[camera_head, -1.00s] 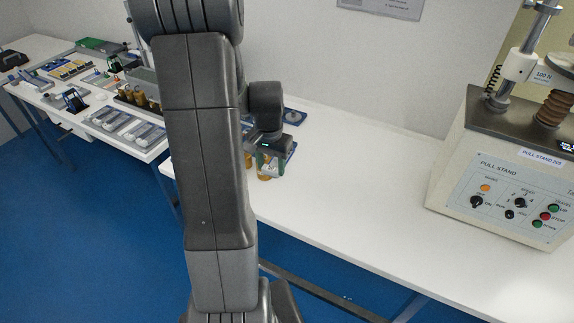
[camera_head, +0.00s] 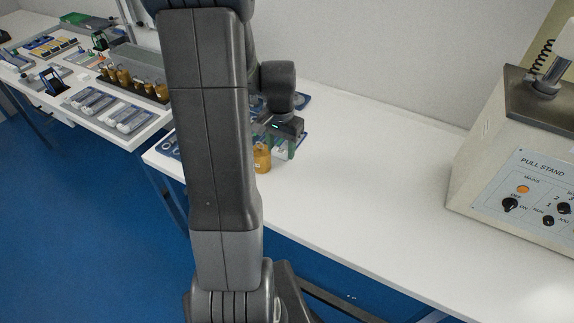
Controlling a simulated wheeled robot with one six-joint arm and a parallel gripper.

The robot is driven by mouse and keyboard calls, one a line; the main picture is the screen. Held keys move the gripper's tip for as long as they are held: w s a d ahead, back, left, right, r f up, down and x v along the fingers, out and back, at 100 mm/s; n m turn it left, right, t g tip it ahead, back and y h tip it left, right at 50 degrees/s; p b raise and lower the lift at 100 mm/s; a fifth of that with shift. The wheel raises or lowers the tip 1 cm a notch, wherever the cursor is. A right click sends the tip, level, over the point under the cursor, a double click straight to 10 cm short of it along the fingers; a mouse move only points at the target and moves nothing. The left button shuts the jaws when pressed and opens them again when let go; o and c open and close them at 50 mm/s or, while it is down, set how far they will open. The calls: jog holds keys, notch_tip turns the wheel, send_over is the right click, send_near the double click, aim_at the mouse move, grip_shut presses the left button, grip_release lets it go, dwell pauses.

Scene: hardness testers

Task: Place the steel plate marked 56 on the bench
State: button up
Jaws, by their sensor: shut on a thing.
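My gripper (camera_head: 281,148) points down over the left part of the white bench (camera_head: 370,190), beside an amber cylinder (camera_head: 262,158). It is shut on a small pale grey thing, which looks like the steel plate; the fingers hide most of it. The number 56 cannot be read. I cannot tell whether the held thing touches the bench or hangs just above it.
Blue mats (camera_head: 303,101) lie behind and around my gripper. The pull stand (camera_head: 520,150) stands on the bench at the right. The middle of the bench is clear. A second table at the left holds trays (camera_head: 108,108) and several amber cylinders (camera_head: 135,84).

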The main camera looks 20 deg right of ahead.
aim_at(282, 182)
jog(key=shift+w+d+f+b, duration=0.15)
jog(key=shift+f+b, duration=0.3)
jog(key=shift+f, duration=0.5)
notch_tip(282, 182, down, 10)
jog(key=shift+r, duration=0.1)
jog(key=shift+f, duration=0.25)
jog(key=o, duration=1.1)
jog(key=shift+r, duration=0.1)
notch_tip(282, 182, up, 12)
jog(key=shift+r, duration=0.15)
